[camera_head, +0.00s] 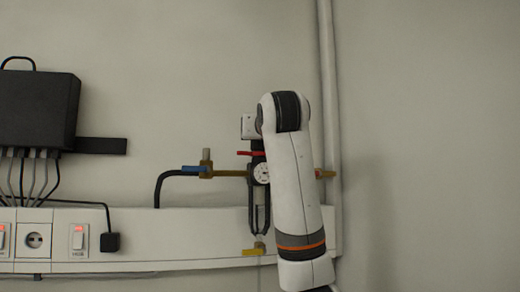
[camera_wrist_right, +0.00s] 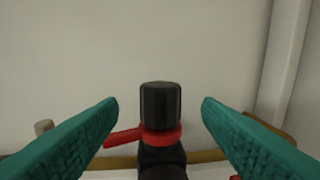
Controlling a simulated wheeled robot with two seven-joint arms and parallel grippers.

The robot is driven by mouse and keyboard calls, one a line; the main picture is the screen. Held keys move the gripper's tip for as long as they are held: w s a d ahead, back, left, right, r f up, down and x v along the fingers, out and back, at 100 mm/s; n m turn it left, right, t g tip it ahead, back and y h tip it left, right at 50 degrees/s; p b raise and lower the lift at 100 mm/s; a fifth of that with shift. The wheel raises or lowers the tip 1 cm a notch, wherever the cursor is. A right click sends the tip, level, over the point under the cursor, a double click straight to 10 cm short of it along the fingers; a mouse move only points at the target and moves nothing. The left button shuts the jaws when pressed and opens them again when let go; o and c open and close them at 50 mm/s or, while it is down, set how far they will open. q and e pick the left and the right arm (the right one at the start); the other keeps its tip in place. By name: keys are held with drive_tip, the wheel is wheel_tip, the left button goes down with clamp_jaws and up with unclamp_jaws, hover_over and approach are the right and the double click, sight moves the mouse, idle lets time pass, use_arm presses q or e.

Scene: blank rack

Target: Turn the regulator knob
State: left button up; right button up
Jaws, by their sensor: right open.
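The regulator knob (camera_wrist_right: 160,108) is a black ribbed cylinder, upright above a red ring with a red lever (camera_wrist_right: 124,137) pointing left in the right wrist view. My right gripper (camera_wrist_right: 160,101) is open, its teal fingers spread on both sides of the knob with a gap on each side. The knob stands between the fingers and appears untouched. In the head view, the regulator (camera_head: 261,172) with its round white gauge is on the wall, partly behind my right arm. The knob is mostly hidden there by the arm and gripper. My left gripper is in neither view.
A brass pipe with a blue-handled valve (camera_head: 194,169) runs left of the regulator. A yellow valve (camera_head: 254,249) sits below. A white wall trunking (camera_head: 180,235) carries sockets and switches. A black box (camera_head: 38,108) with cables hangs left. A vertical pipe (camera_head: 329,90) stands right.

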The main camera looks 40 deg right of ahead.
drive_tip(key=b+v, duration=0.1)
drive_tip(key=v, duration=0.4)
drive_tip(key=shift+s+a+b, duration=0.2)
drive_tip(key=shift+b, duration=0.2)
